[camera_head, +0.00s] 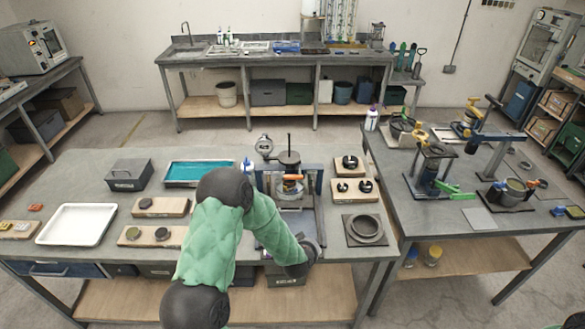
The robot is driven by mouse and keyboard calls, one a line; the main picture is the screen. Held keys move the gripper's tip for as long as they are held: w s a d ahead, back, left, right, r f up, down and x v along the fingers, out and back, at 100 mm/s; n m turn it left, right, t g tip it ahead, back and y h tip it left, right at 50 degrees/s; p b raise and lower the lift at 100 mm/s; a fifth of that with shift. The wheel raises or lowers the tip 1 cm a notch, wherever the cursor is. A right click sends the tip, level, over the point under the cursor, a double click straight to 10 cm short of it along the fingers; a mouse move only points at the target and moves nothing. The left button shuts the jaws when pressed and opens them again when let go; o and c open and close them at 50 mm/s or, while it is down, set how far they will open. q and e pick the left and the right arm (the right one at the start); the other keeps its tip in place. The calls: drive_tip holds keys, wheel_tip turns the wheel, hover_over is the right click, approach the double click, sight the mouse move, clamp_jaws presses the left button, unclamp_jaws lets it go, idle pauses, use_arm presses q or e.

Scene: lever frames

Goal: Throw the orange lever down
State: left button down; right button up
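A small orange part (292,177) shows on the upright press-like device (289,160) on the middle table. Another small orange handle-like tip (536,183) shows on a device at the right table's right side. I cannot tell from this view which of them is the orange lever. My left arm, in a green sleeve, comes in from the bottom left of centre and bends down in front of the press. Its dark end (301,261) is at the table's front edge, below the press. Its fingers cannot be made out. My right gripper is not in view.
A white tray (77,224), wooden blocks with dark discs, a grey box (130,175) and a blue-filled tray (198,173) stand left of the press. A round ring fixture (366,230) is at its right. The right table holds clamps, including a green-handled one (455,190).

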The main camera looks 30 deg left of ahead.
use_arm(q)
drive_tip(key=w+a+r+n+t+y+p, duration=0.1)
drive_tip(key=w+a+r+y, duration=0.2)
drive_tip(key=a+r, duration=0.3)
drive_tip(key=w+a+r+n+t+y+p, duration=0.1)
drive_tip(key=a+r, duration=0.5)
drive_tip(key=r, duration=0.8)
drive_tip(key=shift+w+t+y+p, duration=0.5)
drive_tip(key=shift+w+y+p, duration=0.3)
drive_tip(key=shift+w+y, duration=0.2)
drive_tip(key=shift+a+r, duration=0.1)
drive_tip(key=w+a+f, duration=0.5)
drive_tip(key=w+f, duration=0.1)
drive_tip(key=w, duration=0.2)
drive_tip(key=shift+w+f, duration=0.15)
drive_tip(key=shift+f, duration=0.05)
drive_tip(key=shift+a+f+n+b, duration=0.15)
drive_tip(key=shift+n+b, duration=0.15)
drive_tip(key=shift+b, duration=0.15)
